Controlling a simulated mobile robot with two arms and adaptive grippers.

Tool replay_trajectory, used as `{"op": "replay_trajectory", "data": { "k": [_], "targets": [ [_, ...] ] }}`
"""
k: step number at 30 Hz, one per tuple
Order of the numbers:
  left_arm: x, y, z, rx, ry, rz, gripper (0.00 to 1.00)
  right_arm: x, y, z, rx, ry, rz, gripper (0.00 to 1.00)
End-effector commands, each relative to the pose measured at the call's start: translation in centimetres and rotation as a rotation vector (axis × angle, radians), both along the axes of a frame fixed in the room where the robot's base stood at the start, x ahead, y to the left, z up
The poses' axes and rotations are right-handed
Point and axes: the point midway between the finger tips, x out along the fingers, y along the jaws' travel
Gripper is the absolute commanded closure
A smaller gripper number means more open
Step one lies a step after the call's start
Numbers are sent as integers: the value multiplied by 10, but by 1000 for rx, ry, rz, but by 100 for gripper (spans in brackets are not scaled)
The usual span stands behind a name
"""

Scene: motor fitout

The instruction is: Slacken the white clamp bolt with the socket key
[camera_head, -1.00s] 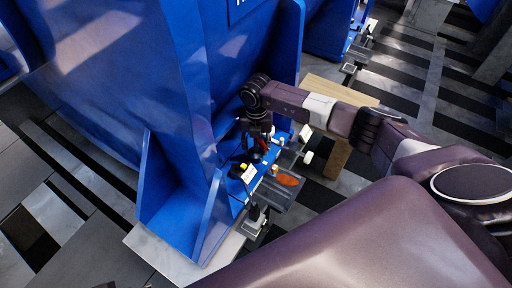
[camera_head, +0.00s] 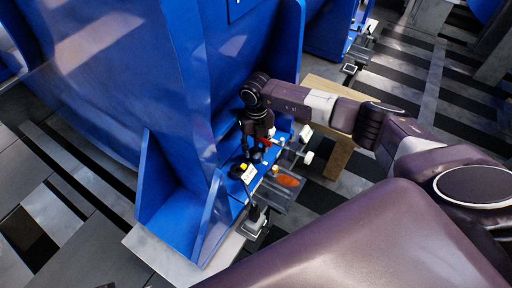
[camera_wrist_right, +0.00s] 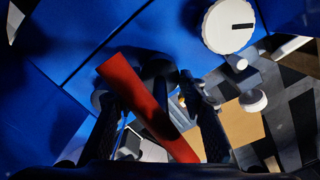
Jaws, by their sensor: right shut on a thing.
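My right gripper (camera_head: 258,148) is low beside the blue machine, above the small bench at its foot. It is shut on a red-handled tool, seemingly the socket key (camera_head: 267,142). In the right wrist view the red bar (camera_wrist_right: 145,97) slants between the two dark fingers (camera_wrist_right: 165,110); the tool's working end is not clear. A large white round head with a black slot (camera_wrist_right: 228,25), perhaps the white clamp bolt, is apart from the fingers at upper right. In the head view, white knobs (camera_head: 308,157) stand right of the gripper. My left gripper is out of view.
The blue machine (camera_head: 180,100) rises close beside the gripper. A yellow-and-white block (camera_head: 244,172) and a tray with an orange item (camera_head: 288,180) are just below it. A wooden bench (camera_head: 338,158) stands behind my right arm. Striped floor lies open at right.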

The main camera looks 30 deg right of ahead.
Motion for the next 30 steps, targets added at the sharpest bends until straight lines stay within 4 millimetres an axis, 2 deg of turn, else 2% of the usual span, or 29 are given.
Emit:
{"op": "replay_trajectory", "data": {
  "k": [11, 30],
  "targets": [
    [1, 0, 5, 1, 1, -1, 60, 1, 0, 3, 1, -2, -55, 100],
    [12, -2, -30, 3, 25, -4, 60, 1, 0, 29, 1, -1, -54, 100]
  ]
}}
